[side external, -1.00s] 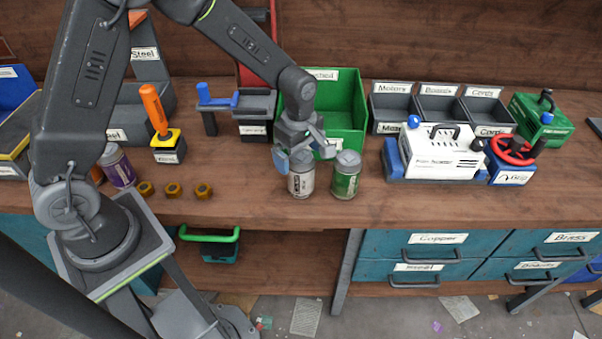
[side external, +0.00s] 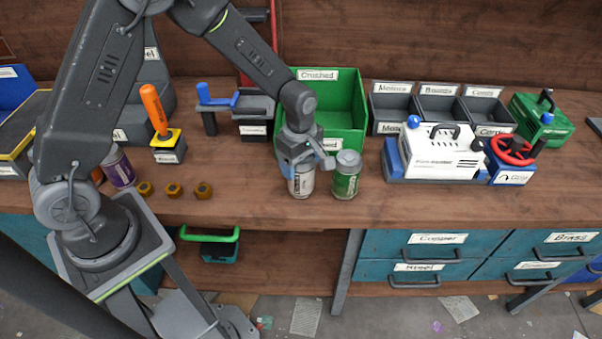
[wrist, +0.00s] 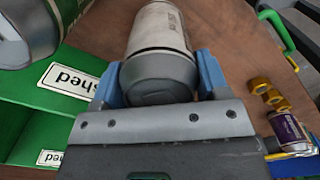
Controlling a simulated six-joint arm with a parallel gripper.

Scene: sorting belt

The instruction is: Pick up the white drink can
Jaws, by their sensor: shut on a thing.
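The white drink can (side external: 301,183) stands upright on the wooden bench, left of a green can (side external: 346,175). My gripper (side external: 303,166) is down over the white can and shut on it. In the wrist view the white can (wrist: 159,38) sits between the two blue fingers of my gripper (wrist: 160,85), one on each side. The green can also shows at the top left of the wrist view (wrist: 62,12). The can's upper part is partly hidden by my gripper in the side view. It appears to rest on the bench.
A green bin labelled Crushed (side external: 345,93) stands just behind the cans. A purple can (side external: 119,168) and brass nuts (side external: 174,190) lie to the left. A white machine (side external: 440,155) stands to the right. The bench's front edge is close to the cans.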

